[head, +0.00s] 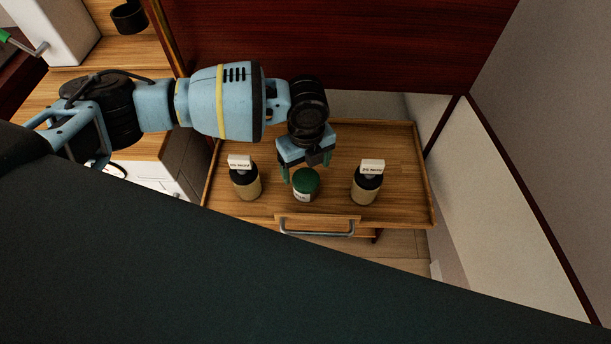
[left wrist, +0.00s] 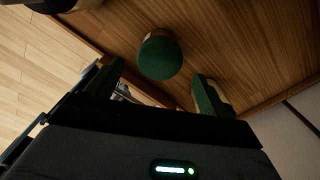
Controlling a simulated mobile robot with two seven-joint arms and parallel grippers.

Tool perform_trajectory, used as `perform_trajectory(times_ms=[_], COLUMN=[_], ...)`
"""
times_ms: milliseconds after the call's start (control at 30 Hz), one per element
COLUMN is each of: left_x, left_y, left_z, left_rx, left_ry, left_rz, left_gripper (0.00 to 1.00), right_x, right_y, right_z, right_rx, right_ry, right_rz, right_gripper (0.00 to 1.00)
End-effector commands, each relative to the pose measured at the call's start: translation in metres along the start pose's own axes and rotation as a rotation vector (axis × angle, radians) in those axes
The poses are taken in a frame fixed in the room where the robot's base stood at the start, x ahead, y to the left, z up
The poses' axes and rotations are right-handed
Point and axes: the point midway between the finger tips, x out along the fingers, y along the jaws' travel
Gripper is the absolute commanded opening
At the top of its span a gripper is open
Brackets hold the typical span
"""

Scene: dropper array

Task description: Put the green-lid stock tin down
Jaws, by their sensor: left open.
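The green-lid stock tin (head: 305,184) has a pale labelled body and stands upright on the wooden trolley top (head: 330,212), between two bottles. Its round green lid shows in the left wrist view (left wrist: 160,58), just beyond and between the fingers. My left gripper (head: 306,166) is open, pointing down right at the tin, with green-padded fingers on either side. In the left wrist view, my left gripper (left wrist: 158,80) shows a gap around the lid. Whether a finger touches the tin cannot be told. My right gripper is not in view.
A dark-capped bottle with a white tag (head: 246,182) stands left of the tin, and a similar bottle (head: 367,184) stands right. The trolley has a raised rim and a front drawer handle (head: 315,232). A dark red panel (head: 400,45) rises behind. The trolley's right side is clear.

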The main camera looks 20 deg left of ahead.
Motion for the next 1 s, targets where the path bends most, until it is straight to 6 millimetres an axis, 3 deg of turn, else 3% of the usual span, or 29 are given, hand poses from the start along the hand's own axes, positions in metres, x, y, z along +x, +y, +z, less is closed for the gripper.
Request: perform_trajectory(times_ms=[200,433,800,867,1000], left_x=[-0.036,-0.049,-0.046,-0.04,-0.017], left_y=[0.0,0.0,0.0,-0.001,-0.007], left_z=[0.0,0.0,-0.004,-0.012,-0.047], left_rx=[-0.001,-0.001,-0.004,-0.01,-0.061], left_ry=[0.0,0.001,0.008,0.022,0.091], left_rz=[-0.003,0.0,-0.005,-0.015,-0.072], left_gripper=[0.8,0.8,0.8,0.8,0.8], right_x=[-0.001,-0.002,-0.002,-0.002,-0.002], right_y=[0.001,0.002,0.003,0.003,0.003], right_z=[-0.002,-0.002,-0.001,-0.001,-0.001], right_rx=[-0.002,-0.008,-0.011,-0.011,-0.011], right_ry=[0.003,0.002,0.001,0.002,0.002], right_rz=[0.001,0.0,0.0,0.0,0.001], right_gripper=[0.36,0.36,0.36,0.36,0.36])
